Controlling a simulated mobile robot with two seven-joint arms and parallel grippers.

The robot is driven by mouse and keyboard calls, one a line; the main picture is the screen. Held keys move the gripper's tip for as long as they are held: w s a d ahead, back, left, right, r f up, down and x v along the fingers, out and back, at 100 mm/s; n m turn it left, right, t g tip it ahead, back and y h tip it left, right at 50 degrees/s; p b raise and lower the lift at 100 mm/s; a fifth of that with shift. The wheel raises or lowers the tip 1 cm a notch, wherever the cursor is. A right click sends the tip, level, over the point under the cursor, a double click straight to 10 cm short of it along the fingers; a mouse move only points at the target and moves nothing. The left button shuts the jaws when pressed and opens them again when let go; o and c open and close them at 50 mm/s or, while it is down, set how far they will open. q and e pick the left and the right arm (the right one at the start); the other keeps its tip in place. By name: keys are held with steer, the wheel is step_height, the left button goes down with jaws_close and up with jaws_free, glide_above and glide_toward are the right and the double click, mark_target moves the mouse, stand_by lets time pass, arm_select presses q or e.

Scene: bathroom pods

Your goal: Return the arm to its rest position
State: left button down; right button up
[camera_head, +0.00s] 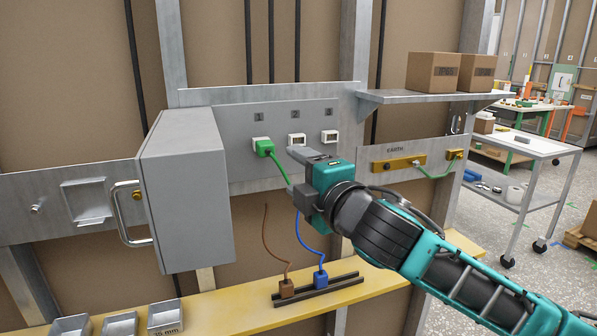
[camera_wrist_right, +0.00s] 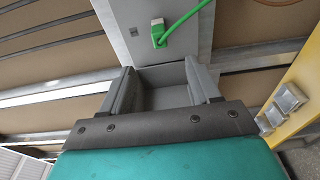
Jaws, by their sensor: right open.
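My right arm (camera_head: 385,232) comes in from the lower right in the head view. Its gripper (camera_head: 296,172) is in front of the grey socket panel (camera_head: 238,172), below the socket marked 2. In the right wrist view the two grey fingers (camera_wrist_right: 163,78) stand apart with nothing held between them. A green plug (camera_head: 264,147) sits at socket 1, and its green cable (camera_head: 279,169) runs down behind the gripper. The green plug also shows in the wrist view (camera_wrist_right: 158,33), beyond the fingertips. My left gripper is not in view.
A grey cabinet (camera_head: 186,190) with a handle juts out at left. Brown (camera_head: 286,288) and blue (camera_head: 320,279) plugs stand in a dark rail on the yellow ledge (camera_head: 225,308). A metal shelf (camera_head: 430,97) with two boxes is above my arm. An EARTH bar (camera_head: 398,163) is at right.

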steer(key=s+d+f+m+g+h, duration=0.15)
steer(key=f+m, duration=0.25)
steer(key=f, duration=0.4)
steer(key=s+d+f+m, duration=0.2)
steer(key=s+f+m, duration=0.15)
steer(key=f, duration=0.45)
steer(key=s+d+f+m+g, duration=0.15)
steer(key=f+m, duration=0.25)
steer(key=f, duration=0.4)
steer(key=s+d+f+m+g+h, duration=0.1)
steer(key=s+d+f+m, duration=0.3)
steer(key=s+f, duration=0.5)
steer(key=s+d+f+m+g+h, duration=0.1)
steer(key=s+d+f+m+h, duration=0.2)
steer(key=s+f, duration=0.6)
steer(key=d+m, duration=0.2)
steer(key=d, duration=0.1)
steer(key=shift+s+d+h, duration=0.3)
steer(key=shift+d+h, duration=0.05)
steer(key=shift+d, duration=0.05)
